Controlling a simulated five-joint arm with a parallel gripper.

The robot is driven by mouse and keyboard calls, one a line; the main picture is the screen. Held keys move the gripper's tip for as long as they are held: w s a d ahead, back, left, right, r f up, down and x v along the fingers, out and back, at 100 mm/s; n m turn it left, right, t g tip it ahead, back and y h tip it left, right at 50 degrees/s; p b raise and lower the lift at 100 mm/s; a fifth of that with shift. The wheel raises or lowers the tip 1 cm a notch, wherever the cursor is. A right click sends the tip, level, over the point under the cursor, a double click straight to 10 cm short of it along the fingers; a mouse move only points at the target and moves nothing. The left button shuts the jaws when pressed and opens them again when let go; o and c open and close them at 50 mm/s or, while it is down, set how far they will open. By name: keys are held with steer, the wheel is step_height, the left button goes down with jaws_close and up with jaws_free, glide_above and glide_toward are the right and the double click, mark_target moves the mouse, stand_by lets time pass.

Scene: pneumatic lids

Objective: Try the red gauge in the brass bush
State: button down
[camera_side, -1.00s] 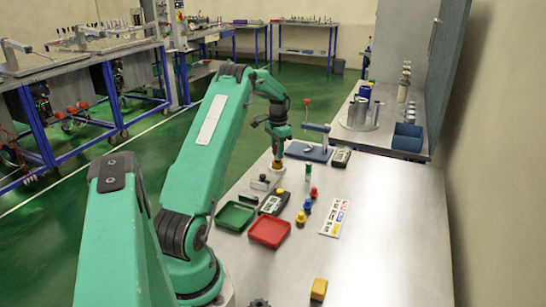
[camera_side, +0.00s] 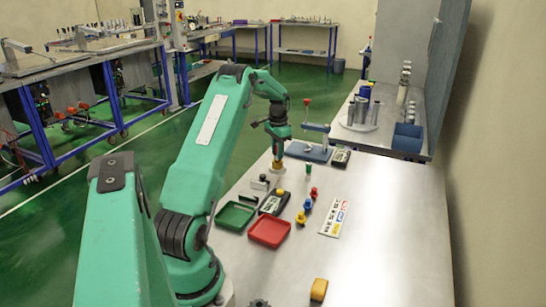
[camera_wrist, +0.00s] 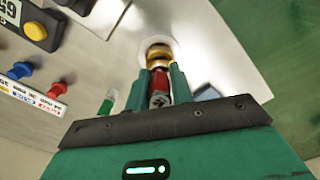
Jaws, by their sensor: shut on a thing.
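My gripper (camera_side: 277,158) points down over the brass bush (camera_side: 277,167) at the far left part of the steel table. In the wrist view its fingers (camera_wrist: 164,84) are shut on the red gauge (camera_wrist: 159,80), which lies between them. The brass bush (camera_wrist: 158,52) shows just past the fingertips, in line with the gauge. I cannot tell whether the gauge's end is inside the bush or only at its mouth. In the side view the gauge is too small to make out between the fingers.
A green-topped gauge (camera_side: 308,168) stands right of the bush. Red, blue (camera_side: 307,205) and yellow knobs sit nearer, beside a printed card (camera_side: 335,218). Green (camera_side: 236,217) and red (camera_side: 269,232) trays lie in front. A blue-based stand (camera_side: 309,152) is behind.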

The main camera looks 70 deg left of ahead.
steer(key=shift+f, duration=0.35)
stand_by(0.9)
steer(key=shift+r, duration=0.45)
stand_by(4.0)
steer(key=shift+r, duration=2.4)
steer(key=shift+w, duration=0.1)
